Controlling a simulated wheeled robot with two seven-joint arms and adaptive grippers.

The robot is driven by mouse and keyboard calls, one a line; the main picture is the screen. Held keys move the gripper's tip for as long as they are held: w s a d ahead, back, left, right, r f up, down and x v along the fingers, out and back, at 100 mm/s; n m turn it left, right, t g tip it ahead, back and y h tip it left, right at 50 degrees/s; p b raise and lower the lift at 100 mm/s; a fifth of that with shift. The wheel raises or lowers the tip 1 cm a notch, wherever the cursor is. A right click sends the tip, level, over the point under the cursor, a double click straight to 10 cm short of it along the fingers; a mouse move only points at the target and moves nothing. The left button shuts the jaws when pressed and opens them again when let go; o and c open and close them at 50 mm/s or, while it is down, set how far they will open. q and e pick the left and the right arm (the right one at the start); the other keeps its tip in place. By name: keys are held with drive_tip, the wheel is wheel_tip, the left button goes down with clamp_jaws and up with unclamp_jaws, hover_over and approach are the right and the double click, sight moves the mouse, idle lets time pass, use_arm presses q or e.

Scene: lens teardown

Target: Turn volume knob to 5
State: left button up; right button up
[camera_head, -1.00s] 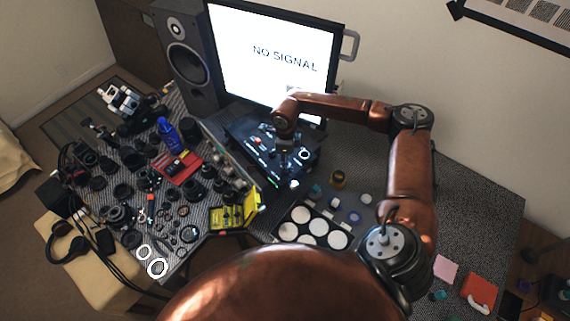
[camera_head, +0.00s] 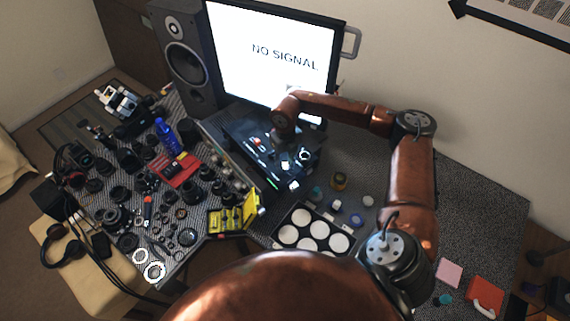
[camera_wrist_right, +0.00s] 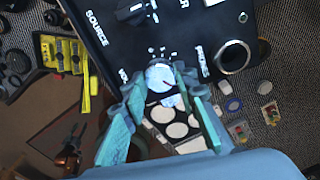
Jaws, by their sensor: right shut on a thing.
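The black audio box (camera_head: 243,134) stands in front of the monitor. In the right wrist view its black panel (camera_wrist_right: 103,52) carries the labels SOURCE, VOL and PHONES. The pale, shiny volume knob (camera_wrist_right: 163,76) sits between the VOL and PHONES labels. My right gripper (camera_wrist_right: 160,88) has its two teal fingers on either side of the knob and is shut on it. The knob's setting cannot be read clearly. In the head view my right gripper (camera_head: 280,136) is over the box, small and dark, and the knob cannot be made out there. My left gripper is not in view.
A black source knob (camera_wrist_right: 134,11) and a round phones socket (camera_wrist_right: 233,57) flank the volume knob. The monitor (camera_head: 270,50) and a speaker (camera_head: 183,60) stand behind. Many lens parts and a yellow case (camera_head: 232,214) lie left. A tray of white discs (camera_head: 283,236) is in front.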

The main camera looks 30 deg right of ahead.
sight(285, 165)
drive_tip(key=shift+m, duration=0.6)
drive_tip(key=o, duration=1.1)
drive_tip(key=shift+o, duration=0.2)
drive_tip(key=shift+r, duration=0.1)
wheel_tip(285, 165, up, 12)
